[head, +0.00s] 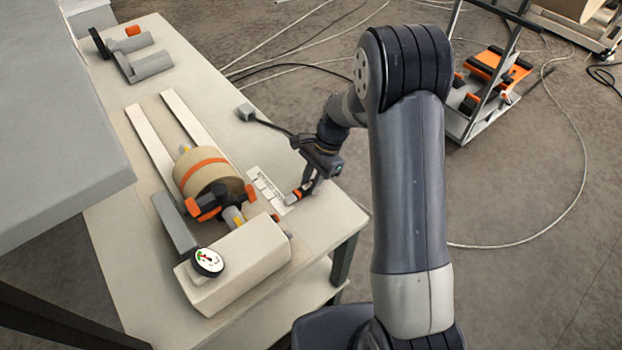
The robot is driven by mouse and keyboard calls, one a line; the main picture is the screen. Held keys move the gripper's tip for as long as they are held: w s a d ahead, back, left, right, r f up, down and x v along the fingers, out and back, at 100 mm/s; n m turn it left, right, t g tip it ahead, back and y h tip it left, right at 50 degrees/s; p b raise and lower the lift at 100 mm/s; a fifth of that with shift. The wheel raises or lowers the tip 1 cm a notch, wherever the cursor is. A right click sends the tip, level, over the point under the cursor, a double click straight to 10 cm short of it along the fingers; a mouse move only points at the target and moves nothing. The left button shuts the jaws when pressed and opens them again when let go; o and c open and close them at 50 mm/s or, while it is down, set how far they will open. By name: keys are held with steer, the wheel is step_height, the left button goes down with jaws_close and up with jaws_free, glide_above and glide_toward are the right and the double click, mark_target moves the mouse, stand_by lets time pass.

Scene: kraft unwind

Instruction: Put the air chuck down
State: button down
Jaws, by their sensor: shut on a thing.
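My gripper (308,186) is over the right side of the light bench, shut on the air chuck (294,197), a small piece with an orange band and a grey end. The air chuck is low, at the right edge of a white marked plate (268,188) on the bench. I cannot tell whether it touches the plate or the bench top. A dark hose (272,126) runs from a small grey block (245,112) towards my gripper. My gripper and wrist hide part of the air chuck.
Left of the gripper, a brown kraft roll (207,177) with orange and black fittings lies on the bench (185,85). A beige box (245,262) with a round gauge (208,262) stands in front. A grey slab (55,120) overhangs the left. Cables cross the floor.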

mark_target(305, 188)
steer(key=shift+f, duration=0.2)
steer(key=c, duration=1.3)
jaws_free()
steer(key=shift+o, duration=0.2)
steer(key=shift+r, duration=0.1)
steer(key=b+v, duration=0.1)
steer(key=v, duration=1.1)
steer(key=shift+r+b, duration=0.15)
steer(key=shift+b, duration=0.2)
steer(key=p+x, duration=0.2)
steer(key=x, duration=0.9)
steer(key=shift+s+a+f, duration=0.1)
steer(key=shift+a+f, duration=0.05)
steer(key=shift+f, duration=0.2)
steer(key=shift+r+b, duration=0.45)
steer(key=shift+r, duration=1.2)
